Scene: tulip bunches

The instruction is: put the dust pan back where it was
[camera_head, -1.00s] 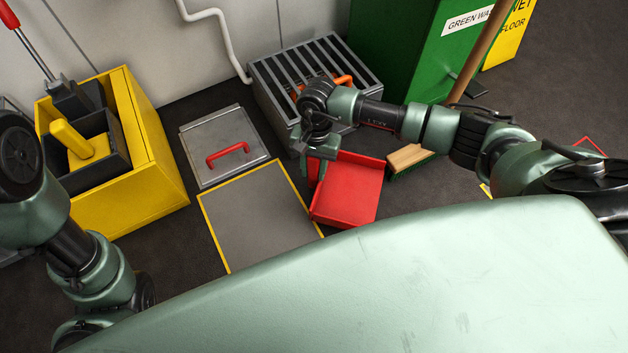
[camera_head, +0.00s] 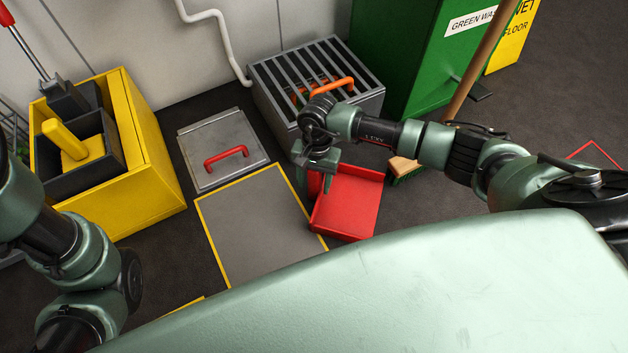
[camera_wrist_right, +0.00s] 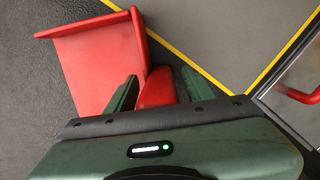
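The red dust pan (camera_head: 350,200) is on the dark floor beside the right edge of a yellow-bordered grey floor panel. Its tray lies to the right of my right gripper (camera_head: 316,184). In the right wrist view the pan (camera_wrist_right: 98,62) is at upper left, and its red handle (camera_wrist_right: 157,88) points between the fingers of my right gripper (camera_wrist_right: 160,84). The fingers are spread on either side of the handle and look apart from it, at least on the right side. The handle's end is hidden by the gripper body. My left arm shows at the left, its gripper out of frame.
A broom (camera_head: 404,168) stands right of the pan. A metal hatch (camera_head: 215,130), a yellow mop cart (camera_head: 150,170) and a green bin (camera_head: 415,60) stand around. The grey floor panel (camera_head: 255,225) is bare.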

